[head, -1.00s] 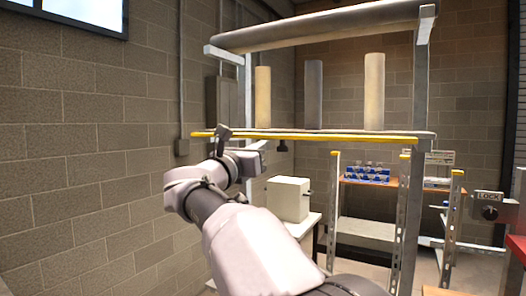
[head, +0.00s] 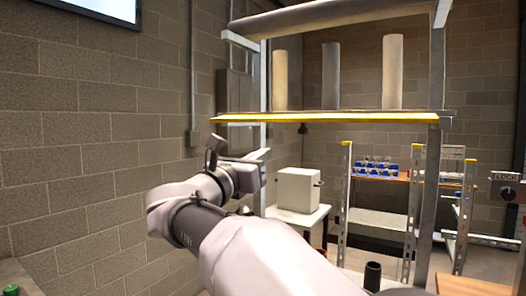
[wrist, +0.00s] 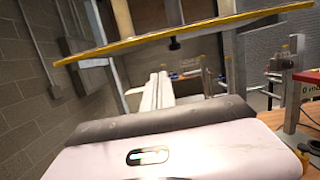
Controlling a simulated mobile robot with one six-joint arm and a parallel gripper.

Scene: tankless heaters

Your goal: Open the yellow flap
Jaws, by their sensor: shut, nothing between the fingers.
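The yellow flap (head: 340,117) is a long, thin yellow strip across the frame of a metal rack, under a shelf with upright rolls. It also shows in the wrist view as a slanted yellow-edged strip (wrist: 190,34) across the top. My gripper (head: 213,148) is shut and empty, just below and left of the flap's left end in the head view. I cannot tell whether it touches the flap. The fingertips are small and partly dark there, and I cannot make them out in the wrist view.
A white box (head: 298,190) stands on a small white table (head: 292,217) beyond my arm. Shelving with blue bins (head: 375,168) stands to the right. A block wall (head: 90,150) closes the left side. A rack post (head: 431,160) stands right of the flap.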

